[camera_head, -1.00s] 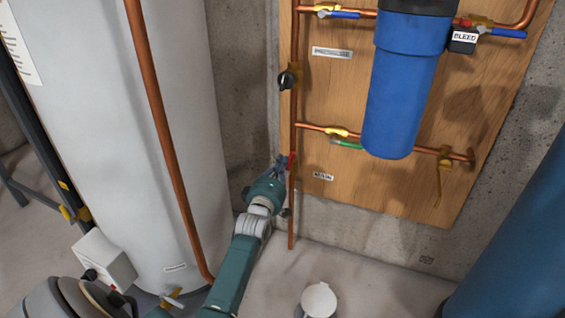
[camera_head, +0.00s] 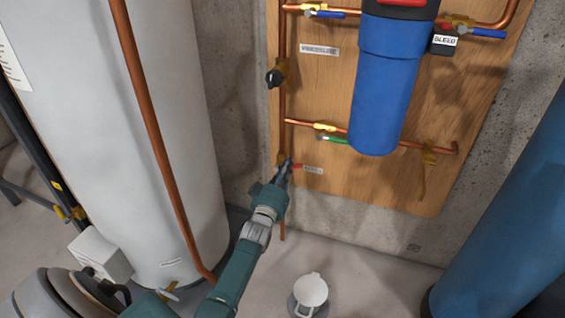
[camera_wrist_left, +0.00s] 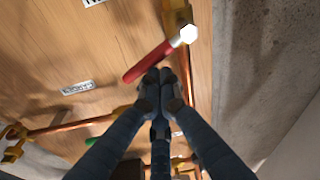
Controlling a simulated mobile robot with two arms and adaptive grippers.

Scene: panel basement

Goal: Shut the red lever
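The red lever (camera_head: 297,167) sits on a brass valve low on the vertical copper pipe at the board's left edge. My right gripper is not in view.
A blue filter housing (camera_head: 383,95) hangs on the wooden board (camera_head: 330,80). A green lever (camera_head: 334,139), a black knob (camera_head: 273,78) and blue levers sit on nearby pipes. A white tank (camera_head: 120,110) stands left; a lidded white container (camera_head: 311,290) stands on the floor.

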